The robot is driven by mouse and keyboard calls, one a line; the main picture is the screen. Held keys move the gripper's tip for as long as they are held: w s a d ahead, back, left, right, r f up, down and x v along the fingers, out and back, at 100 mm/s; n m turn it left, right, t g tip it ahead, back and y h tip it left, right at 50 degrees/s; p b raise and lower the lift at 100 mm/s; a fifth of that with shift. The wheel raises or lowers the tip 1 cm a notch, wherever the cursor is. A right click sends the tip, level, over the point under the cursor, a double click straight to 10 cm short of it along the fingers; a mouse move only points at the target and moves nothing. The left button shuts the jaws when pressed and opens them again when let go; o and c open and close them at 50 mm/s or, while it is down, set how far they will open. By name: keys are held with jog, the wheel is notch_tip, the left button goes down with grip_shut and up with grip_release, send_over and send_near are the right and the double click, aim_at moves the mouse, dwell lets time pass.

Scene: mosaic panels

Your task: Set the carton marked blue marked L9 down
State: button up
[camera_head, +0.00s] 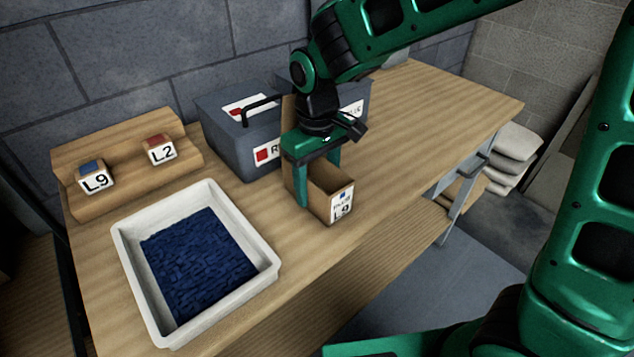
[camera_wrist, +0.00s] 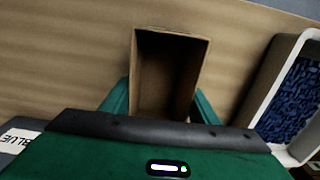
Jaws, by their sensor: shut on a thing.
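The carton (camera_head: 341,205) is brown, tall-backed and open at the top, with a white label showing a blue mark and "L9". My gripper (camera_head: 318,172) is shut on it, one green finger on each side. In the wrist view the carton (camera_wrist: 168,40) stands between the fingers (camera_wrist: 162,105), and its inside looks empty. The carton is upright over the wooden bench (camera_head: 420,130). I cannot tell whether its base touches the bench top.
A white tray (camera_head: 268,262) of blue tesserae stands to the left. Behind it, a wooden rack (camera_head: 120,150) holds a blue-marked L9 block (camera_head: 95,177) and a red-marked L2 block (camera_head: 159,150). Grey labelled boxes (camera_head: 225,128) stand behind the carton. The bench's right side is clear.

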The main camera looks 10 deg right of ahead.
jog(key=o, duration=1.7)
notch_tip(320, 180, up, 12)
